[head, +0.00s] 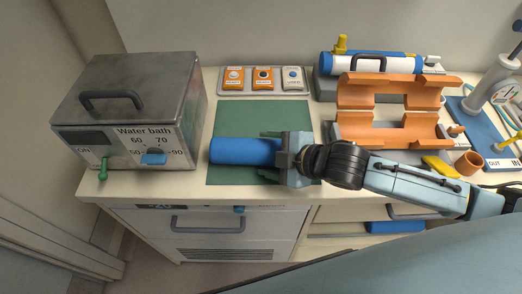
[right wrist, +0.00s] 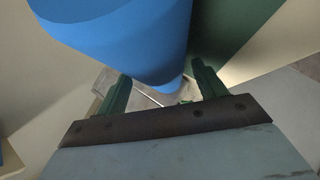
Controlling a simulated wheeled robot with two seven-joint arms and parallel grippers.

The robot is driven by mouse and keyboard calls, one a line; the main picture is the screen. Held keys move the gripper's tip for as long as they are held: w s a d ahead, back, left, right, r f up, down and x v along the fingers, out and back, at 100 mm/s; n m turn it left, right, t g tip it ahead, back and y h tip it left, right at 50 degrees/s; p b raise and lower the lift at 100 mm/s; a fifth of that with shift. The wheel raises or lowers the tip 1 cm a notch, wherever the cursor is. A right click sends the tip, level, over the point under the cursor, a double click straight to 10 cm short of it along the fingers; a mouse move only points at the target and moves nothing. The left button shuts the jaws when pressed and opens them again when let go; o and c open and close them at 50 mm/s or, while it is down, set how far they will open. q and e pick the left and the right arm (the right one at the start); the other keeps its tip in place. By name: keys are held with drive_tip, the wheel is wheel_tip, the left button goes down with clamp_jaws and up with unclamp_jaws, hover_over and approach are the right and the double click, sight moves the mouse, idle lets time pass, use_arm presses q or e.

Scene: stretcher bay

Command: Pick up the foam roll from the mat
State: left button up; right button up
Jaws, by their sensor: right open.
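The foam roll (head: 240,151) is a blue cylinder lying on its side on the green mat (head: 262,112) in the head view. My right gripper (head: 277,152) is at the roll's right end, with its fingers open. In the right wrist view the roll (right wrist: 125,35) fills the upper middle, and the gripper's two fingers (right wrist: 160,92) stand apart on either side of its lower part. I cannot tell whether the fingers touch it. The gripper hides the roll's right end in the head view. My left gripper is not in view.
A metal water bath (head: 130,105) stands left of the mat. A panel with switches (head: 263,79) lies behind it. An orange split shell (head: 390,105) and a blue-and-white cylinder (head: 370,64) stand to the right. The mat behind the roll is clear.

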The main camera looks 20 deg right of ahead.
drive_tip(key=shift+w+a+f, duration=0.1)
drive_tip(key=shift+w+a, duration=0.05)
drive_tip(key=c, duration=0.8)
